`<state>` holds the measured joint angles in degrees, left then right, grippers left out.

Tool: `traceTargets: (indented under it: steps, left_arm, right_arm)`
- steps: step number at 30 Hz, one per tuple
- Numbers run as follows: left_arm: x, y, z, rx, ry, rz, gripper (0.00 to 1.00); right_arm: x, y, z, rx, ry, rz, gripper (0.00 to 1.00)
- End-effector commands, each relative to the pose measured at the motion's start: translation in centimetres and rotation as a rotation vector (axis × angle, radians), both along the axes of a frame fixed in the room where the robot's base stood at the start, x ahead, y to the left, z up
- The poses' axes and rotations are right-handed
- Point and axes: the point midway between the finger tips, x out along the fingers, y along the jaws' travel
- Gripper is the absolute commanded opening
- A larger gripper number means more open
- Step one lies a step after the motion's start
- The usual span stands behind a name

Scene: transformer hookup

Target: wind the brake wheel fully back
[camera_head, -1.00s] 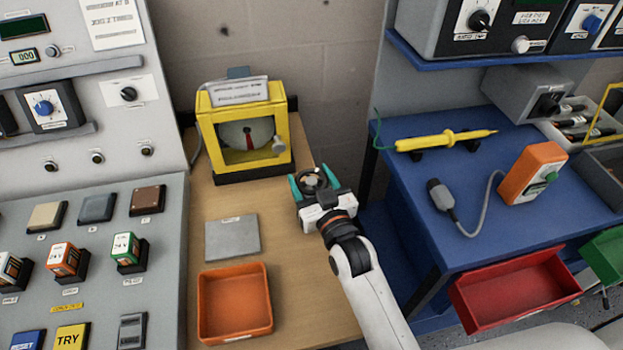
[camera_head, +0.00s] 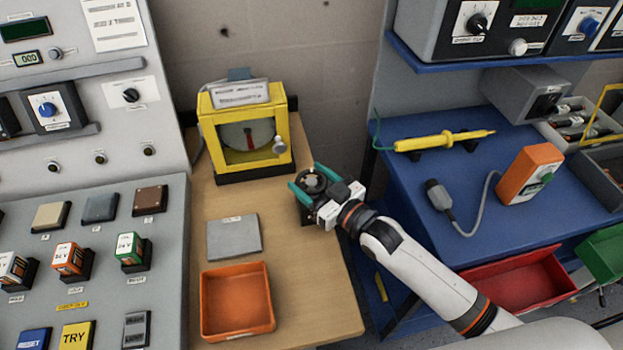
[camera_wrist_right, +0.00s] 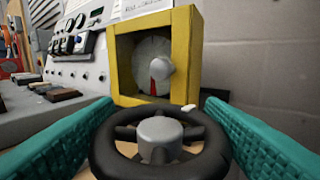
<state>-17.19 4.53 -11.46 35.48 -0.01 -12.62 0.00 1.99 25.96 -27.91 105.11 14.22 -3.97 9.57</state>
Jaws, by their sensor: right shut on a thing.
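The brake wheel (camera_head: 313,182) is a small black handwheel with a grey hub, standing at the right edge of the wooden bench. It fills the lower middle of the right wrist view (camera_wrist_right: 160,145). My right gripper (camera_head: 306,183) has its teal fingers on either side of the wheel's rim, shut on it. Behind the wheel stands a yellow-framed unit (camera_head: 202,134) with a round grey dial (camera_head: 238,134) and a red mark at the dial's lower part. My left gripper is in neither view.
A grey plate (camera_head: 233,237) and an orange tray (camera_head: 237,337) lie on the bench to the left of my right arm. A control panel (camera_head: 100,190) with several buttons stands at left. A blue table (camera_head: 470,210) with a yellow probe (camera_head: 440,141) is at right.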

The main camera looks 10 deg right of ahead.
Motion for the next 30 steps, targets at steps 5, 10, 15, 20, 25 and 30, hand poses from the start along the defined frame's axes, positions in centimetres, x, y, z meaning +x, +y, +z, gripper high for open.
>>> traceTargets:
  steps: [5,10,15,20,25,30]
  left_arm:
    - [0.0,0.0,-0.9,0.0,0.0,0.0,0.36]
    - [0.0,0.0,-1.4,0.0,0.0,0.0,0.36]
    - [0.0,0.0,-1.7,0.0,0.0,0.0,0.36]
    - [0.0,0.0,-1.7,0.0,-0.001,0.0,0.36]
    - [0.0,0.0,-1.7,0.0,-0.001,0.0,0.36]
    - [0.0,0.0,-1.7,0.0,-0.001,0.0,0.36]
  right_arm:
    - [0.1,-0.2,-0.2,-0.008,-0.004,0.098,0.42]
    - [0.1,-0.1,-0.1,-0.005,-0.003,0.162,0.42]
    - [0.1,0.0,-0.1,-0.001,-0.002,0.198,0.42]
    - [0.1,0.0,0.0,0.001,-0.003,0.209,0.42]
    - [0.0,0.0,0.1,0.001,-0.003,0.21,0.42]
    - [0.1,0.0,0.1,0.002,-0.004,0.21,0.68]
